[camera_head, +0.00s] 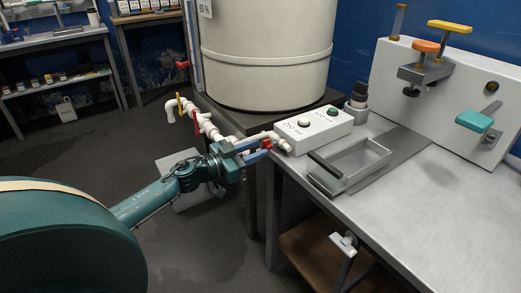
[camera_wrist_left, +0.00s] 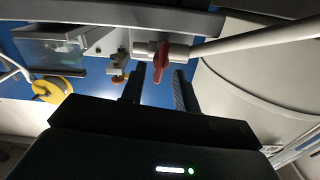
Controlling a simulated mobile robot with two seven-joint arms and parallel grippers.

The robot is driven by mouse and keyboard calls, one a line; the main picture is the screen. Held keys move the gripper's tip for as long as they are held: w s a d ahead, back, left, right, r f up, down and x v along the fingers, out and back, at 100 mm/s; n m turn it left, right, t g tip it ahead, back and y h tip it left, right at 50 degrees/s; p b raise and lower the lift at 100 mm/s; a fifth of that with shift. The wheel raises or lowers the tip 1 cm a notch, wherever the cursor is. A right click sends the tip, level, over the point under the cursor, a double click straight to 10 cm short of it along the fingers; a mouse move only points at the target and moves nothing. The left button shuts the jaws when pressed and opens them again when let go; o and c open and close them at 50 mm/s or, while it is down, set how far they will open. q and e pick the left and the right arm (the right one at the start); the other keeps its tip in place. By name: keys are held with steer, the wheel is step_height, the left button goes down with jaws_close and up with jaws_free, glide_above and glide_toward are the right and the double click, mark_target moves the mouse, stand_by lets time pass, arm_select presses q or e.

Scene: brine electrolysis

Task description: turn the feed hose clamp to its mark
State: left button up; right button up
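A white hose (camera_head: 223,135) runs to the bench's left end. A red clamp handle (camera_head: 267,144) sits on it, beside the white control box. My left gripper (camera_head: 260,150) is at this handle, its two blue fingers pointing toward it. In the left wrist view the red handle (camera_wrist_left: 161,60) hangs from a pale fitting and shows in the gap between the fingertips (camera_wrist_left: 160,72). The fingers are apart, with space visible on each side of the handle. I cannot tell whether either touches it. No mark for the clamp is readable. My right gripper is out of view.
The white control box (camera_head: 313,128) with black and green buttons and a metal tray (camera_head: 349,163) stand close by. A large cream tank (camera_head: 264,55) is behind. A yellow-handled valve (camera_head: 180,102) is on the pipe to the left. The bench's right part (camera_head: 430,215) is clear.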

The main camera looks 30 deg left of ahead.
mark_target(266, 147)
arm_select(q)
steer(key=shift+x, duration=1.1)
steer(key=shift+c, duration=0.3)
jaws_close()
